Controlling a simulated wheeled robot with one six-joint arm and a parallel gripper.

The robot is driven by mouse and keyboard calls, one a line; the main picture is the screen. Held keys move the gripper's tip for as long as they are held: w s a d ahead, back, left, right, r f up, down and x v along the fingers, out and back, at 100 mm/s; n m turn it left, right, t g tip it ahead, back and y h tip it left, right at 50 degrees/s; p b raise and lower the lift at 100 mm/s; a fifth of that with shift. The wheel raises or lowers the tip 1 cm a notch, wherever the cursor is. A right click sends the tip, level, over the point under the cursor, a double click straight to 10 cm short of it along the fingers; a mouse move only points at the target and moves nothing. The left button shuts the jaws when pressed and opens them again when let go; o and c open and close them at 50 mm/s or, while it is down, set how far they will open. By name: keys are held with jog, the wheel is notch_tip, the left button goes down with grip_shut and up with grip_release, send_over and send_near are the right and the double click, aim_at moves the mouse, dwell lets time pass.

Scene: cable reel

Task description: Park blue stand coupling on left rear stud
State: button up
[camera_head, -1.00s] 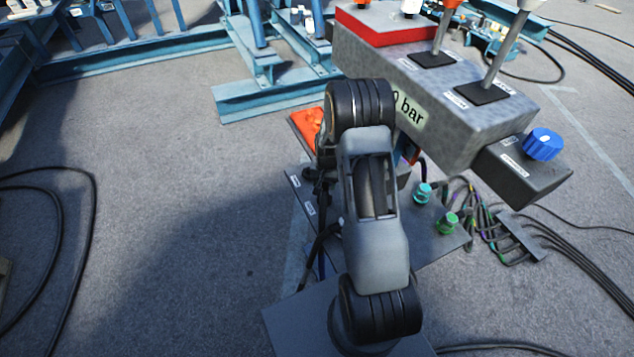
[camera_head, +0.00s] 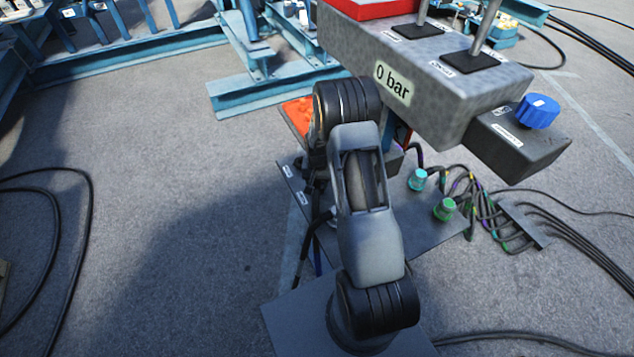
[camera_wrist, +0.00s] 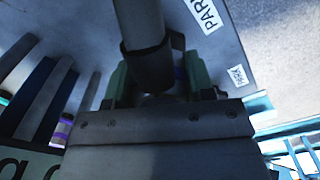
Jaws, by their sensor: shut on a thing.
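My gripper (camera_wrist: 155,95) shows in the wrist view, its two dull green fingers shut on either side of a dark coupling with a thick grey hose or sleeve (camera_wrist: 143,45). Only a small touch of blue shows between the fingers; the coupling's lower end is hidden. Beyond it is the grey plate with PARK labels (camera_wrist: 95,20). In the head view my arm hides the gripper and most of the coupling. The labelled grey plate (camera_head: 287,195) lies beneath the arm. I cannot make out the left rear stud, or whether the coupling touches it.
A grey block with a "0 bar" display (camera_head: 425,75) and levers overhangs the plate at right, with a blue knob (camera_head: 537,110). Teal (camera_head: 417,179) and green (camera_head: 445,209) couplings stand on the plate, with several hoses behind. An orange tray (camera_head: 298,113) is at the back left.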

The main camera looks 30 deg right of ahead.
jog(key=shift+w+a, duration=0.1)
jog(key=shift+a, duration=0.05)
jog(key=shift+w+a+f+b, duration=0.1)
jog(key=shift+a+f+b, duration=0.05)
jog(key=shift+f+b, duration=0.2)
jog(key=shift+f+b, duration=0.4)
jog(key=shift+s+f, duration=0.25)
jog(key=shift+f, duration=0.15)
dwell(0.5)
jog(key=shift+c, duration=0.4)
jog(key=shift+c, duration=1)
notch_tip(320, 180, up, 11)
jog(key=p, duration=0.8)
jog(key=shift+s, duration=0.1)
jog(key=shift+d+f+b, duration=0.2)
jog(key=shift+f+b, duration=2.65)
jog(key=shift+f, duration=1.55)
